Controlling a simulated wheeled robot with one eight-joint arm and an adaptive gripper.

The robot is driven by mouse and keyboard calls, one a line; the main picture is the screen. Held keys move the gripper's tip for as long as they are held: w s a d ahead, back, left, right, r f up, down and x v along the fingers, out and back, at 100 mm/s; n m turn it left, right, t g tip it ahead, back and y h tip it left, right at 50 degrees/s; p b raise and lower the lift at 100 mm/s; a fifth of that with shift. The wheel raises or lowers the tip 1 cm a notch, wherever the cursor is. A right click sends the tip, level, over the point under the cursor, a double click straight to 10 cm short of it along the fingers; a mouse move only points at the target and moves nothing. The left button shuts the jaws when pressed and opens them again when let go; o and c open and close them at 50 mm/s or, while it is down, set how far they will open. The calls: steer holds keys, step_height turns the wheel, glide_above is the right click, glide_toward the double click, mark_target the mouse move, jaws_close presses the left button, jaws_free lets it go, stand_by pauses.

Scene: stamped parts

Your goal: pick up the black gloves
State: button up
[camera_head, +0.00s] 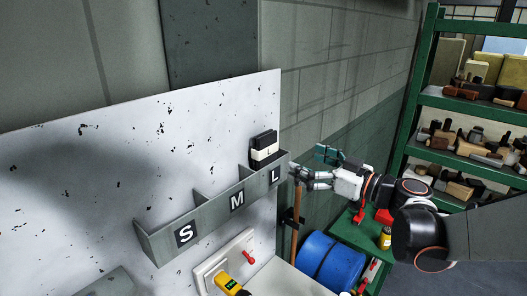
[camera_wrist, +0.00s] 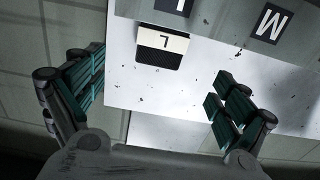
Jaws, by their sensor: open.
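The black gloves (camera_head: 264,139) are a folded dark bundle with a white band marked L. They stand upright in the L compartment at the right end of the grey wall rack (camera_head: 210,216), with their top above its front edge. In the wrist view the gloves (camera_wrist: 158,58) appear upside down at the upper middle, between the spread fingers but beyond them. My gripper (camera_head: 314,168) is open and empty just right of the rack's L end, apart from the gloves. Its teal-padded fingers also show in the wrist view (camera_wrist: 155,84). The gloves' lower part is hidden by the rack.
The S and M compartments look empty. The speckled white panel (camera_head: 110,165) stands behind the rack. Below are a switch box with a red lever (camera_head: 250,256), a blue drum (camera_head: 331,262) and a green table (camera_head: 352,232). Green shelves (camera_head: 430,98) stand at right.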

mark_target(269, 148)
steer(key=x, duration=0.8)
steer(key=shift+w+a+f, duration=0.1)
steer(key=shift+w+a, duration=0.3)
steer(key=shift+a, duration=0.2)
steer(key=x, duration=0.4)
steer(key=shift+a, duration=0.1)
steer(key=c, duration=1.2)
